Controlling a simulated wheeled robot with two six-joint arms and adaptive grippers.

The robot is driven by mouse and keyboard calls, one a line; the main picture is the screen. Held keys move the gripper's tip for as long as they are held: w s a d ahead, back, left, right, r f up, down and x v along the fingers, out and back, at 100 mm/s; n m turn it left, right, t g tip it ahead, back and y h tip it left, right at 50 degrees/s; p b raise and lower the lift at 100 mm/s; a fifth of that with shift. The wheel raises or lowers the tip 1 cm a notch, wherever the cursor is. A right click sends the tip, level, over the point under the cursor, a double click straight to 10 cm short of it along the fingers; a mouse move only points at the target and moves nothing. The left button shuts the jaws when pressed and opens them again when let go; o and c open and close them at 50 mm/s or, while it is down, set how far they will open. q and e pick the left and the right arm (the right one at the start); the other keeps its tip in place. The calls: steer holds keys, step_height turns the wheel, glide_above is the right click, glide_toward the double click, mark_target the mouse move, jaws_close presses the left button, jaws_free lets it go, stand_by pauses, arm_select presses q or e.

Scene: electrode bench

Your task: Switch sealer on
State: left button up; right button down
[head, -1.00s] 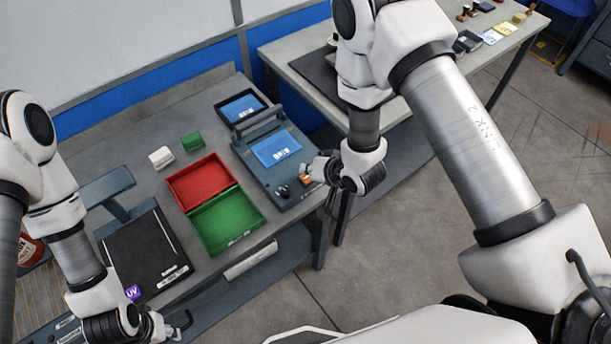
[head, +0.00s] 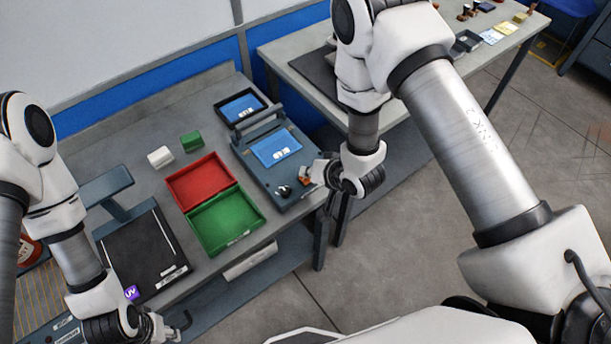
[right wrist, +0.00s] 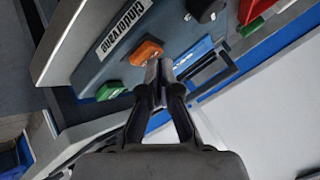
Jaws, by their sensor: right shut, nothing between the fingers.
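The sealer (head: 250,160) is a blue-grey machine at the right end of the near bench in the head view, with a blue sheet on top. Its front panel carries a black knob (right wrist: 205,8), an orange switch (right wrist: 146,52) and a green button (right wrist: 110,91) in the right wrist view. My right gripper (right wrist: 159,68) is shut and empty, its tips right at the edge of the orange switch. I cannot tell whether they touch. In the head view the right gripper (head: 311,173) partly covers the panel. My left gripper (head: 172,326) is low at the left, away from the sealer.
A red tray (head: 172,190) and a green tray (head: 192,232) lie left of the sealer. A white block (head: 160,157) and a green block (head: 191,141) stand behind them. A black UV unit (head: 122,262) is near my left arm. Another bench (head: 290,53) stands behind my right arm.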

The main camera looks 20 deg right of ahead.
steer(key=shift+f, duration=0.1)
steer(key=shift+r+p, duration=0.6)
steer(key=shift+r, duration=0.15)
step_height(320, 180, up, 6)
steer(key=p, duration=0.5)
stand_by(1.8)
